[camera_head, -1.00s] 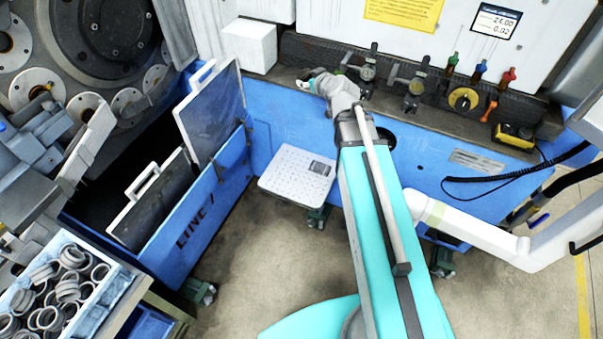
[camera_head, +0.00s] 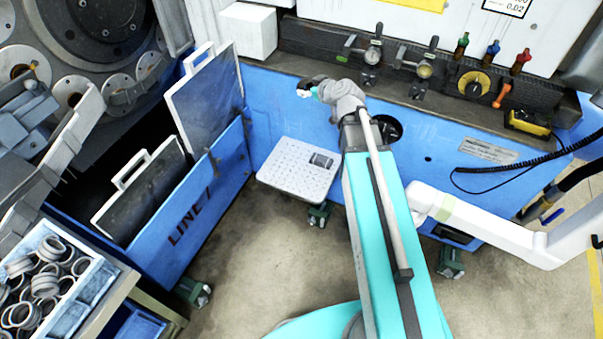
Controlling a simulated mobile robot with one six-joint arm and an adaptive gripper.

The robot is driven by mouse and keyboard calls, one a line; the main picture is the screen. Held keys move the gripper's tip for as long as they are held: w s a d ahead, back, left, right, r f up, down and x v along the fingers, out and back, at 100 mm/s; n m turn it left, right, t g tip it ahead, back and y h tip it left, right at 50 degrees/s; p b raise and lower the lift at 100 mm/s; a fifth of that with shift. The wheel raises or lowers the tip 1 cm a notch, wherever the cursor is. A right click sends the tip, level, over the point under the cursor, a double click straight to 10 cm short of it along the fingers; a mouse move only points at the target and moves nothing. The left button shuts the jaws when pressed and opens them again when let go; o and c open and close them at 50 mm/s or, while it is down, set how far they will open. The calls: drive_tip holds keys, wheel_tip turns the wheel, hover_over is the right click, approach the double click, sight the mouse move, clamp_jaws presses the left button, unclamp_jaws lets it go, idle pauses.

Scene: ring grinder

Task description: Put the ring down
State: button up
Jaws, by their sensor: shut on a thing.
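My gripper (camera_head: 312,87) is small in view at the end of my arm, in front of the blue machine panel and just below the dark ledge. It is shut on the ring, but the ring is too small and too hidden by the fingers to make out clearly. A white perforated plate (camera_head: 285,172) with a small dark display juts out from the blue panel, lower in the picture than the gripper. The gripper is apart from it. More grey metal rings (camera_head: 45,284) lie heaped in a crate (camera_head: 92,297) at the lower left.
A dark ledge (camera_head: 300,42) with dial gauges (camera_head: 424,66) and coloured-handled tools (camera_head: 492,52) runs along the back. Two dark panels with handles (camera_head: 205,100) stand in a blue trough at the left. A white box (camera_head: 248,31) sits on the ledge's left end.

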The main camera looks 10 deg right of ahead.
wheel_tip(320, 180, down, 37)
drive_tip(key=s+a+n+g+y+b, duration=0.1)
drive_tip(key=s+n+g+y+b, duration=0.2)
drive_tip(key=b, duration=3)
drive_tip(key=n+g, duration=0.1)
drive_tip(key=n, duration=0.1)
drive_tip(key=shift+a+f+n+g+y+b, duration=0.15)
drive_tip(key=shift+a+n+g+y+b, duration=0.15)
drive_tip(key=shift+y+b, duration=0.1)
drive_tip(key=shift+w, duration=0.1)
drive_tip(key=b, duration=0.9)
hover_over(310, 170)
drive_tip(key=f, duration=0.6)
drive_tip(key=s+f, duration=0.1)
drive_tip(key=f, duration=0.2)
drive_tip(key=shift+a, duration=0.2)
drive_tip(key=shift+w+d+f+b, duration=0.2)
drive_tip(key=shift+w+f+b, duration=0.3)
drive_tip(key=shift+f+b, duration=1.5)
